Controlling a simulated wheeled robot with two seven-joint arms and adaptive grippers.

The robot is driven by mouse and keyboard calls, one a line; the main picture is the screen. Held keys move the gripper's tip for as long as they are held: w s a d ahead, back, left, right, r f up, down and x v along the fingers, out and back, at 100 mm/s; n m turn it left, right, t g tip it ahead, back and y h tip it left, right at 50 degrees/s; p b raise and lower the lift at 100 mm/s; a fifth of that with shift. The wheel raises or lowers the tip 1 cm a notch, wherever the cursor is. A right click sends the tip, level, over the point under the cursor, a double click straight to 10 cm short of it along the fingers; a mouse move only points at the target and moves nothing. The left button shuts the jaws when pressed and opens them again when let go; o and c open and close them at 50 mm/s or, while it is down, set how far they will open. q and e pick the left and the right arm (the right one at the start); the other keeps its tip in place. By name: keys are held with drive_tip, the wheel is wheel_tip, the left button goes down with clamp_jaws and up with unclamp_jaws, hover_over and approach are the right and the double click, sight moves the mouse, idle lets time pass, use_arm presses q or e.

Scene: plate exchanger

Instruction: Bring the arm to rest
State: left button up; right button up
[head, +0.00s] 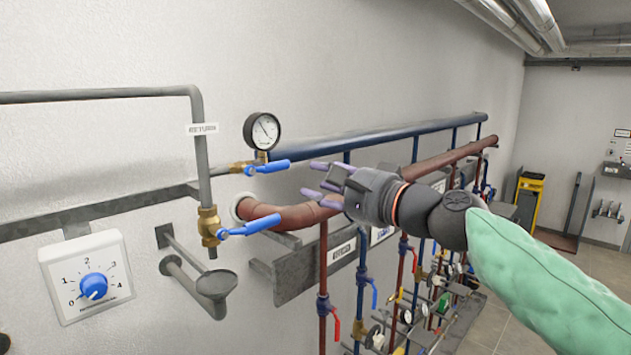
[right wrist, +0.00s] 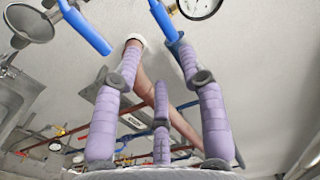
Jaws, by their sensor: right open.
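My right gripper (head: 318,182) has purple padded fingers, spread open with nothing between them. It is in front of the wall pipes, its arm coming in from the right in a green sleeve. Its fingers also show in the right wrist view (right wrist: 158,62). The upper valve's blue lever (head: 268,167) points at the fingertips with a small gap in the head view; in the right wrist view its lever (right wrist: 162,18) ends beside one fingertip. The lower valve's blue lever (head: 250,226) is left of and below the hand. My left gripper is not in view.
A pressure gauge (head: 262,131) stands above the upper valve. A red-brown pipe (head: 285,216) runs close behind the hand. A dial box (head: 88,276) and a grey funnel (head: 216,284) are at left. Several pipes with valves stand below right; open floor (head: 510,325) lies beyond.

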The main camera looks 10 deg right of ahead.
drive_tip(key=shift+f, duration=0.1)
